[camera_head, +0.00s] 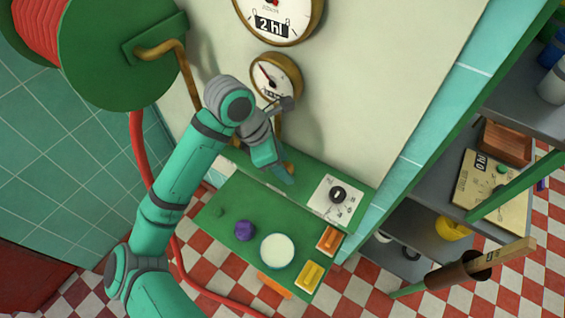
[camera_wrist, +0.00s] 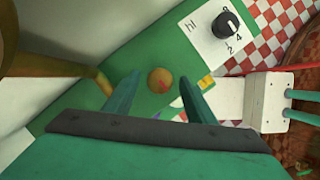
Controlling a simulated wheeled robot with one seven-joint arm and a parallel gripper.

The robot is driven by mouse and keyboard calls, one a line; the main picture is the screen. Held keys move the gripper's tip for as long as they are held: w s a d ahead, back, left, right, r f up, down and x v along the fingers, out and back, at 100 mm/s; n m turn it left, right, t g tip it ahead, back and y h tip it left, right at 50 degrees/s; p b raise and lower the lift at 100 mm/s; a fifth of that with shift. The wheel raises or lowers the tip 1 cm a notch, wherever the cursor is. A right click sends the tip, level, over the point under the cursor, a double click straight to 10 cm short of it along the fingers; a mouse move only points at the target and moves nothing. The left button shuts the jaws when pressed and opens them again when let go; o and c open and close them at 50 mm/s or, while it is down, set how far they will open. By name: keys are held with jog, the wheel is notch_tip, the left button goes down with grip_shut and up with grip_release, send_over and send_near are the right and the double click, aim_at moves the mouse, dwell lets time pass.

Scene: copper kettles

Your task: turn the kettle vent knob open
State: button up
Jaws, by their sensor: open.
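A round brass knob (camera_wrist: 161,80) with a red mark shows in the wrist view, between the fingertips of my gripper (camera_wrist: 158,84). The fingers are open, one on each side of the knob, with a gap visible on both sides in the picture. I cannot tell how far below the fingertips the knob lies. In the head view my gripper (camera_head: 279,168) points down at the green ledge under the gauges, and the brass knob (camera_head: 289,168) is partly hidden by it. A black dial (camera_head: 338,194) on a white plate sits to the right; it also shows in the wrist view (camera_wrist: 227,25).
Two brass gauges (camera_head: 276,77) are on the cream kettle wall behind my arm. A green panel (camera_head: 225,212) below has a purple knob (camera_head: 244,230), a white round button (camera_head: 277,250) and orange and yellow blocks. Shelves (camera_head: 440,185) stand at the right. A brass pipe (camera_wrist: 60,68) lies left of my fingers.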

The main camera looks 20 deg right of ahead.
jog(key=c, duration=1)
jog(key=shift+c, duration=0.2)
jog(key=n, duration=0.2)
jog(key=n+t, duration=0.2)
jog(key=n, duration=0.1)
jog(key=shift+s+n+y, duration=0.25)
jog(key=shift+n+y, duration=0.05)
jog(key=n+t, duration=0.1)
jog(key=n, duration=0.2)
jog(key=n+t+y, duration=0.1)
jog(key=n, duration=0.2)
jog(key=shift+s+d, duration=0.1)
jog(key=shift+d, duration=0.05)
jog(key=shift+n, duration=0.3)
